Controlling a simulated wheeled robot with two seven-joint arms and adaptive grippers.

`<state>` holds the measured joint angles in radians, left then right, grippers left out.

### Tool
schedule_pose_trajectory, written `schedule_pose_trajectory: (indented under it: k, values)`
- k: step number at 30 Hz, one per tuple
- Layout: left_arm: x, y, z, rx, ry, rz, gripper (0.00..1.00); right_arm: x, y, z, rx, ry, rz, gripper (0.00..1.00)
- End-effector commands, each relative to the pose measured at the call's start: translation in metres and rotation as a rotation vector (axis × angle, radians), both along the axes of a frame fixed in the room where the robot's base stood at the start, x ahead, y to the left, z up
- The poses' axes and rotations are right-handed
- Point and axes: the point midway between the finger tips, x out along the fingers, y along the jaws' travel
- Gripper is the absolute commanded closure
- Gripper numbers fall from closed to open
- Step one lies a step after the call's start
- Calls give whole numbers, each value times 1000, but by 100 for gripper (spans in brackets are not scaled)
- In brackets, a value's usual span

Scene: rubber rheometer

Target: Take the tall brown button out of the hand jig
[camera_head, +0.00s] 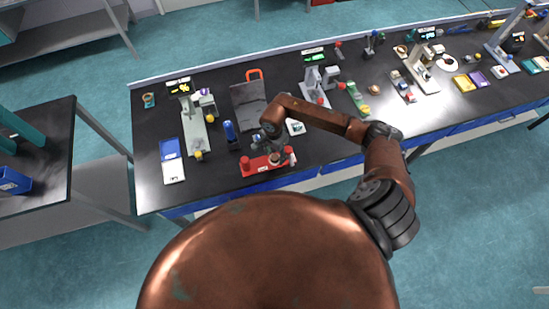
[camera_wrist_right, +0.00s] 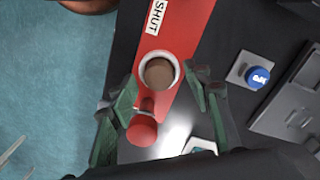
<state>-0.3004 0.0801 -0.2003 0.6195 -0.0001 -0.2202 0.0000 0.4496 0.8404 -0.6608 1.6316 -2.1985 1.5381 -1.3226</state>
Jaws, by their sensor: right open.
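The red hand jig (camera_head: 255,166) lies near the front edge of the bench. In the right wrist view its red plate (camera_wrist_right: 187,30) bears a white "SHUT" label. A round brown button (camera_wrist_right: 159,71) sits inside a pale ring on the jig; its height cannot be judged from above. A red knob (camera_wrist_right: 142,130) is close to the ring. My right gripper (camera_wrist_right: 163,84) is open, with its green fingers on either side of the ring and nothing between them but the view of the button. In the head view the right gripper (camera_head: 271,134) is above the jig. My left gripper is out of view.
A blue bottle (camera_head: 229,131) stands left of the jig, and a dark grey plate (camera_head: 249,104) lies behind it. A blue-and-white pad (camera_head: 173,171) is farther left. Instruments line the bench to the right. Bare black bench lies between the pad and the jig.

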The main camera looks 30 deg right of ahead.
Motion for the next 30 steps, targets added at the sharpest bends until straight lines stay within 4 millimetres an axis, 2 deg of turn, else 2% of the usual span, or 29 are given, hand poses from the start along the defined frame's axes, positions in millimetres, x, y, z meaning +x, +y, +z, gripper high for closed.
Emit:
schedule_pose_trajectory:
  k: [2,18,30]
  values:
    - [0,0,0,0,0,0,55,0,0,0,0,0,0,58]
    - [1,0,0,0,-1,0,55,0,0,0,0,0,0,95]
    - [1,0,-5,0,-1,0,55,1,0,8,-1,-1,1,95]
